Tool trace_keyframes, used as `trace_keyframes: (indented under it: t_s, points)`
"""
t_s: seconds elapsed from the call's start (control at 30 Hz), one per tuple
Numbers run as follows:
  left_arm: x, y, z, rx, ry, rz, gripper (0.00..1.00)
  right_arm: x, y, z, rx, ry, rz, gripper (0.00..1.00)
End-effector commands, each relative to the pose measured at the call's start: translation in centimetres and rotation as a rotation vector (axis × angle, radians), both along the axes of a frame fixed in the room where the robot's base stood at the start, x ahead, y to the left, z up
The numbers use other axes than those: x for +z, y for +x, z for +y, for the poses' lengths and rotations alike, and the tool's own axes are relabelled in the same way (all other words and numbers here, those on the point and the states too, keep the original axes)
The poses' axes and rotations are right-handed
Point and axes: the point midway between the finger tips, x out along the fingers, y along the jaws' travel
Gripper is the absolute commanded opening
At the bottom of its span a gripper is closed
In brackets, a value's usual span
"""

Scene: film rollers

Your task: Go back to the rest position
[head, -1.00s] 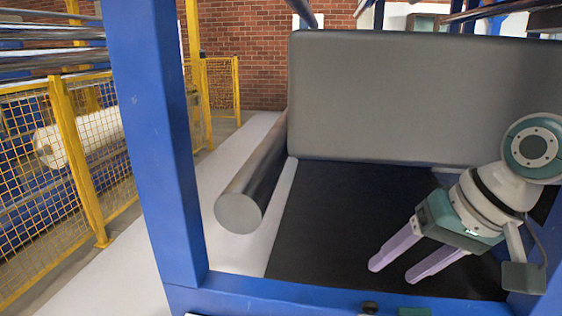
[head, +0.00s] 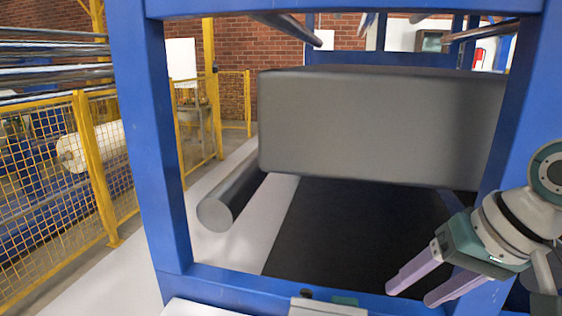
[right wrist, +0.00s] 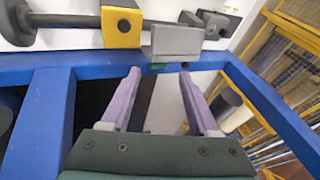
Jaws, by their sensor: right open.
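My right gripper (head: 408,290) is at the lower right of the head view, in front of the blue frame's lower bar. Its two lilac fingers point to the lower left, apart and with nothing between them. The right wrist view also shows the open right gripper (right wrist: 165,85), its fingers pointing toward the blue frame bar and a grey block. My left gripper is not in view.
A blue frame (head: 148,150) surrounds an opening with a large grey box (head: 375,125) over a black surface (head: 345,235). A metal roller (head: 235,197) lies left of the box. Yellow mesh fencing (head: 95,170) stands at the left.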

Motion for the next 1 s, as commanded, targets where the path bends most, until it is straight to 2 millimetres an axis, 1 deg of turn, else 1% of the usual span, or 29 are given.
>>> trace_keyframes:
  t_s: [0.03,0.1,0.27,0.37,0.53,0.67,0.7,0.77,1.0]
  points:
    - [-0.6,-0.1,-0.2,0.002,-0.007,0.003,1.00,-1.4,-1.3,1.0,0.034,-0.006,0.007,0.61]
    - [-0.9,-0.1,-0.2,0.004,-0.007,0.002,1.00,-2.4,-2.5,1.7,0.074,-0.023,0.005,0.61]
    - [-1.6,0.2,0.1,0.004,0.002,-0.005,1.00,-4.6,-5.7,3.1,0.157,-0.062,-0.005,0.61]
    - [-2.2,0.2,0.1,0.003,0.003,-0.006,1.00,-5.8,-8.0,3.9,0.206,-0.087,-0.014,0.61]
    - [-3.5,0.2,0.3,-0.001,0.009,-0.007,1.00,-7.7,-12.7,4.7,0.274,-0.146,-0.034,0.61]
    - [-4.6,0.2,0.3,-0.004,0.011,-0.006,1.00,-8.4,-16.7,4.2,0.299,-0.209,-0.045,0.61]
    - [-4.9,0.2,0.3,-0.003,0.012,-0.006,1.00,-8.5,-17.8,3.8,0.300,-0.230,-0.046,0.61]
    - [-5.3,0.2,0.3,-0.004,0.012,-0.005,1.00,-8.4,-19.4,3.2,0.298,-0.261,-0.045,0.61]
    - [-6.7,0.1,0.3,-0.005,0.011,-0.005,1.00,-7.6,-25.0,-0.2,0.262,-0.394,-0.011,0.61]
